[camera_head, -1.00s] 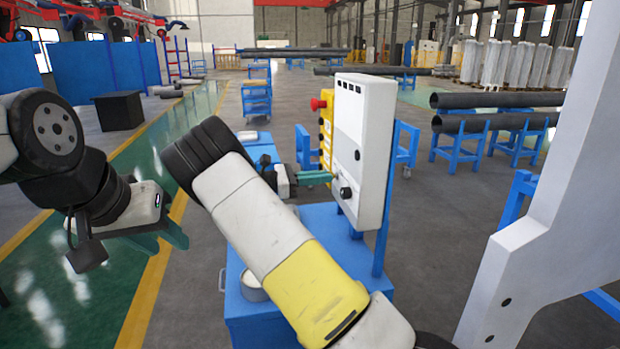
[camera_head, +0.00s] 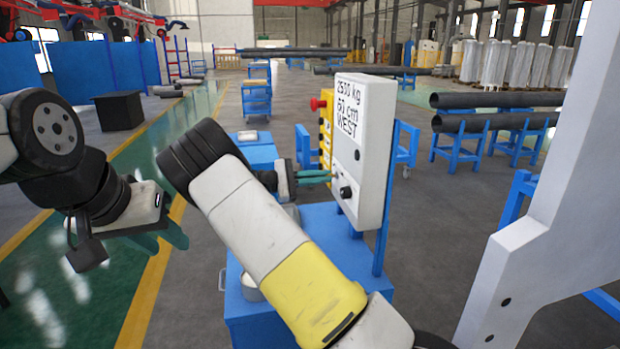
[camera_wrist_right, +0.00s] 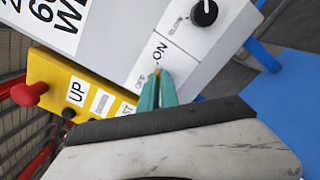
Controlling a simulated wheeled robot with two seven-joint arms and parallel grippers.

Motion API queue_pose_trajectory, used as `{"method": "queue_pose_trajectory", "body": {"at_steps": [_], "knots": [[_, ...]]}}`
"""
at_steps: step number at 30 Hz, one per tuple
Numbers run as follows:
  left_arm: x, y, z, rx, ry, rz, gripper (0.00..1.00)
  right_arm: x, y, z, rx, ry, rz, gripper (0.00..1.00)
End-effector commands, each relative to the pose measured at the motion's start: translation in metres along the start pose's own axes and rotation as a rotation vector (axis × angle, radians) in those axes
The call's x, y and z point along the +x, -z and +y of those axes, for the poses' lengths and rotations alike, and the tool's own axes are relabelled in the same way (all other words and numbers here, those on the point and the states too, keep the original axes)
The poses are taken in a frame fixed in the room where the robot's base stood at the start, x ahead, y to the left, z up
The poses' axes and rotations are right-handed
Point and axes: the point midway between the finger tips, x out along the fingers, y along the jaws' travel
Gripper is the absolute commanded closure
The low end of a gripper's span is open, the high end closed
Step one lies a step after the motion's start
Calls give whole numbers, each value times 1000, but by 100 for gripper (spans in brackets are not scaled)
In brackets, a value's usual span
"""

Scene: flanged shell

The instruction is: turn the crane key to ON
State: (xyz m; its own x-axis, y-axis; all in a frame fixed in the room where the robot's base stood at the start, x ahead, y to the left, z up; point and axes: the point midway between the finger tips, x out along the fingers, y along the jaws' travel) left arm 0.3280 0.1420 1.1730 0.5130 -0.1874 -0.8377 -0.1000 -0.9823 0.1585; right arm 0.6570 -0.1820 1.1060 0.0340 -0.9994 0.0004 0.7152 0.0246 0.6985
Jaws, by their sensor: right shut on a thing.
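The crane control box (camera_head: 362,150) is a white panel on a blue post, and its face reads 2500 kg, 60 cm, WEST. In the right wrist view, the OFF and ON labels (camera_wrist_right: 160,48) sit on the panel just beyond the fingertips. My right gripper (camera_wrist_right: 158,82) is shut on the crane key (camera_wrist_right: 157,71), of which only a small brownish bit shows between the teal fingers. The key's exact angle is hard to tell. In the head view, my right gripper (camera_head: 326,176) reaches the box's face from the left. My left gripper (camera_head: 168,240) is open and empty at far left.
A black knob (camera_wrist_right: 204,13) is on the panel near the key. A yellow button strip (camera_wrist_right: 80,92) with a red emergency stop (camera_wrist_right: 30,94) is on the box's side. A blue cart (camera_head: 318,235) stands below. A large white frame (camera_head: 545,190) stands at right.

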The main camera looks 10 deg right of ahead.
Motion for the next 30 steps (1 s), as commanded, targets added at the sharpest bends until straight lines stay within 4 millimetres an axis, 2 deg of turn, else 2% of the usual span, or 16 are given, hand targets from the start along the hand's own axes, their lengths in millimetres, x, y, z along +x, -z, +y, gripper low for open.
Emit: {"method": "queue_pose_trajectory", "body": {"at_steps": [14, 15, 18, 30], "knots": [[0, 0, 0, 0, 0, 0, 64, -1, 1, -1, 12, 0, 2, 100], [0, 0, 0, 0, 0, 0, 64, -1, 1, -1, 12, 0, 2, 89], [0, 0, 0, 0, 0, 0, 64, -1, 1, 0, 12, 0, 2, 73], [0, 0, 0, 0, 0, 0, 64, 0, 0, 0, 12, 1, 0, 73]]}}
